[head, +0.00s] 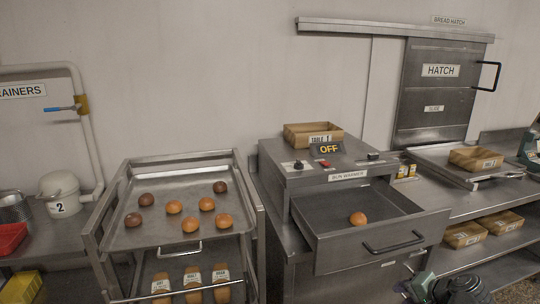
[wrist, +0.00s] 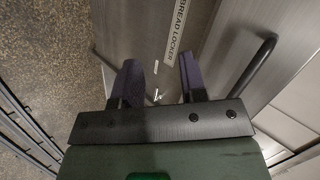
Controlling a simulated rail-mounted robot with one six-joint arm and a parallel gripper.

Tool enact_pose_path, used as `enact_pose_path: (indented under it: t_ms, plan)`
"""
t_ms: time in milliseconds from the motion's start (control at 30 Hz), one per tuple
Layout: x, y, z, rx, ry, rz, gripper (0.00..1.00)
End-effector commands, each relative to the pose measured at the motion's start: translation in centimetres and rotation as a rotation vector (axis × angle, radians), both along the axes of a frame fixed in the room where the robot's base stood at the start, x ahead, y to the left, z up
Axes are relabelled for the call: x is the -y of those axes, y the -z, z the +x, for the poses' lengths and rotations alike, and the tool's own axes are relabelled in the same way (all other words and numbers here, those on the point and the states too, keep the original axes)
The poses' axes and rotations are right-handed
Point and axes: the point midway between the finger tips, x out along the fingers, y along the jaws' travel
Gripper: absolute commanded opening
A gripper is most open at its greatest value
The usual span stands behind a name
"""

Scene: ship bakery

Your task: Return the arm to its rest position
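My gripper (wrist: 158,80) shows in the wrist view with its two dark fingers apart and nothing between them. Behind the fingers is a metal front with a label reading BREAD LOCKER (wrist: 176,30). A dark bar handle (wrist: 254,66) stands to the right of the fingers, apart from them as far as I can tell. In the head view, part of my arm shows at the bottom edge, right of centre, low in front of the metal counter. The fingers cannot be made out there.
The bun warmer drawer (head: 338,252) is pulled out with one bun (head: 358,218) in it. A rack tray (head: 150,236) holds several buns at left. The hatch (head: 437,92) looks shut. Cardboard trays (head: 476,159) stand on the right counter and shelf. Speckled floor (wrist: 40,50) shows at left.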

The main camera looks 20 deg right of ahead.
Motion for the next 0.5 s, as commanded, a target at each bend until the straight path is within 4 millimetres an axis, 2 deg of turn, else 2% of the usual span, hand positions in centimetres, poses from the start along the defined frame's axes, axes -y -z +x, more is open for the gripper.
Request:
enact_pose_path:
  t_ms: [33,133,267,300,367,400,500]
  plan:
    - [-2.3,0.6,1.1,-0.093,-0.099,-0.036,0.39]
    - [-6.5,2.0,2.6,-0.274,-0.291,-0.124,0.39]
    - [-12.8,2.6,4.6,-0.485,-0.551,-0.277,0.39]
    - [-15.0,2.6,5.3,-0.539,-0.636,-0.335,0.39]
    - [-18.6,2.3,6.3,-0.603,-0.759,-0.428,0.39]
    - [-21.1,2.1,6.9,-0.629,-0.833,-0.485,0.39]
    - [-26.9,1.6,8.1,-0.628,-0.982,-0.581,0.39]
